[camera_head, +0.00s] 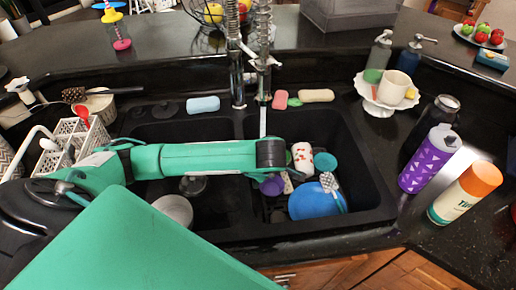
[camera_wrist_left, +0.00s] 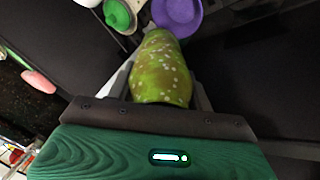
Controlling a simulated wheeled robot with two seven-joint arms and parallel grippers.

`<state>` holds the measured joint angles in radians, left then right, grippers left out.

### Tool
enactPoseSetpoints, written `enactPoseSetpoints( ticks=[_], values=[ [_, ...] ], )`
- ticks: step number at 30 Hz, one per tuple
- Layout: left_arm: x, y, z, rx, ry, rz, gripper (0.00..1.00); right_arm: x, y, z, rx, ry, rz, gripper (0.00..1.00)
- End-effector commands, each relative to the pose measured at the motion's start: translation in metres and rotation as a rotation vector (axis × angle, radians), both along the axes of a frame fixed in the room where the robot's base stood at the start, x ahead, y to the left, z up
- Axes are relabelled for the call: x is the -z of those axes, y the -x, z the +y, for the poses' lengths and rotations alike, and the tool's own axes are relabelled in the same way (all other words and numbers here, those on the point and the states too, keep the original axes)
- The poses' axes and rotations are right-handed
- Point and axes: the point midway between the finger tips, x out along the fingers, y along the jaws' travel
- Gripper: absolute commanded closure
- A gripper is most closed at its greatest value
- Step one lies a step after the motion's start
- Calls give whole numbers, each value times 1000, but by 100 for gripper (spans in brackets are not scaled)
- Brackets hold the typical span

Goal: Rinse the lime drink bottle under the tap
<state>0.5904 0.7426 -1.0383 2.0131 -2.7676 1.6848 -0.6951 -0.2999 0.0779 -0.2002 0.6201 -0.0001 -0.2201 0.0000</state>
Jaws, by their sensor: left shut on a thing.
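My left gripper (camera_head: 272,158) reaches in from the left over the right basin of the sink (camera_head: 345,140), near the tap (camera_head: 238,75). It is shut on the lime drink bottle (camera_wrist_left: 161,68), which is green with pale dots and lies between the fingers in the left wrist view (camera_wrist_left: 160,88). In the head view the bottle is mostly hidden by the gripper. A pale vertical strip (camera_head: 263,122) shows under the tap just behind the gripper; I cannot tell whether it is water or part of the tap. My right gripper is not in view.
The right basin holds a blue bowl (camera_head: 308,203), a red-and-white mug (camera_head: 302,157), a teal cup (camera_head: 325,161) and a purple cup (camera_head: 271,187). A pan (camera_head: 173,210) is in the left basin. Purple (camera_head: 430,160) and orange-capped (camera_head: 464,194) bottles stand on the right counter.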

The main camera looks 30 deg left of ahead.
Motion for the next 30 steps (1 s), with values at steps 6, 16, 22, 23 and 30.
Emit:
enactPoseSetpoints(
  ticks=[6, 16, 22, 23, 30],
  values=[
    [0, 0, 0, 0, 0, 0, 72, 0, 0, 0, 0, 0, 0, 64],
    [-9, 7, -5, 2, 2, -1, 72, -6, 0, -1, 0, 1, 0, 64],
    [-22, 19, -15, 2, 2, -1, 72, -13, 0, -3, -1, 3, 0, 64],
    [-24, 21, -16, 2, 1, -1, 72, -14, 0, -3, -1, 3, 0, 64],
    [-37, 36, -26, 2, 1, 0, 72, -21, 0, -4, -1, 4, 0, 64]
  ],
)
